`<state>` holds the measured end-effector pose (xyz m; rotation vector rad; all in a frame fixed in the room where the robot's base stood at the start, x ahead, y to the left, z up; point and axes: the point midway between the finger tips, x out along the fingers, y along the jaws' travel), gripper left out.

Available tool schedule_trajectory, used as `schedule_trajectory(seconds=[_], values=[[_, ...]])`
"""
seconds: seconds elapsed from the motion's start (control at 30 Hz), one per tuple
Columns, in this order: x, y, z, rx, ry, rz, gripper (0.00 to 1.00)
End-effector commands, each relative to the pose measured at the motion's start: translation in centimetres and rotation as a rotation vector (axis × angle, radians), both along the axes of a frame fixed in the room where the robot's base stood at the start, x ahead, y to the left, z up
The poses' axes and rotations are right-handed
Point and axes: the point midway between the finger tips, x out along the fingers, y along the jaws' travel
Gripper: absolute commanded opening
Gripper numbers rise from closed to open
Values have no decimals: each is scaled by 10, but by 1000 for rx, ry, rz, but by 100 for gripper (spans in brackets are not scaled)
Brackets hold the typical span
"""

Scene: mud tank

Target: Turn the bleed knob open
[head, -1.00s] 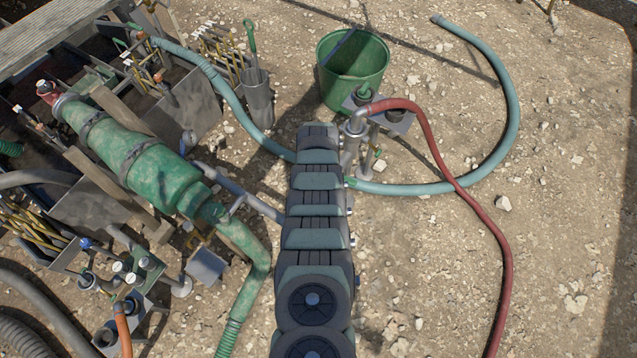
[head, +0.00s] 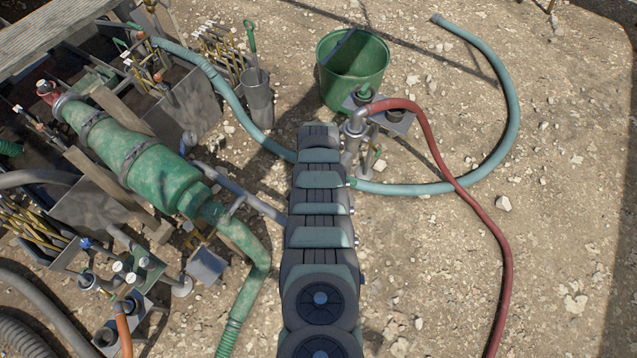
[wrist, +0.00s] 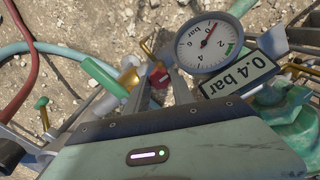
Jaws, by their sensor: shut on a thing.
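In the wrist view a small red knob (wrist: 158,76) with a pale mark sits beside a brass fitting (wrist: 128,80). It looks like the bleed knob. My gripper (wrist: 157,84) has its two grey fingers on either side of the red knob and is shut on it. How far the knob is turned cannot be told. In the head view my arm hides the gripper and the knob.
A green lever (wrist: 103,77) lies close left of the fingers. In the head view, a green bucket (head: 352,70), a red hose (head: 455,180) and a blue hose (head: 512,105) lie beyond and right of my arm. A green pump body (head: 150,165) stands left.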

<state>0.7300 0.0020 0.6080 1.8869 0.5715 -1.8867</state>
Motion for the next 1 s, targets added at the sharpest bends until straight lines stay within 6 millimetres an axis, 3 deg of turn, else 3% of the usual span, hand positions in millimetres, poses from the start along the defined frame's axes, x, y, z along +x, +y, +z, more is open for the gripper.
schedule_trajectory(seconds=[0.4,0.43,0.5,0.7,1.0], values=[[0,0,0,0,0,3,0],[0,0,0,0,0,3,30],[0,0,0,0,0,3,36],[0,0,0,0,0,2,50],[-1,1,0,1,2,3,50]])
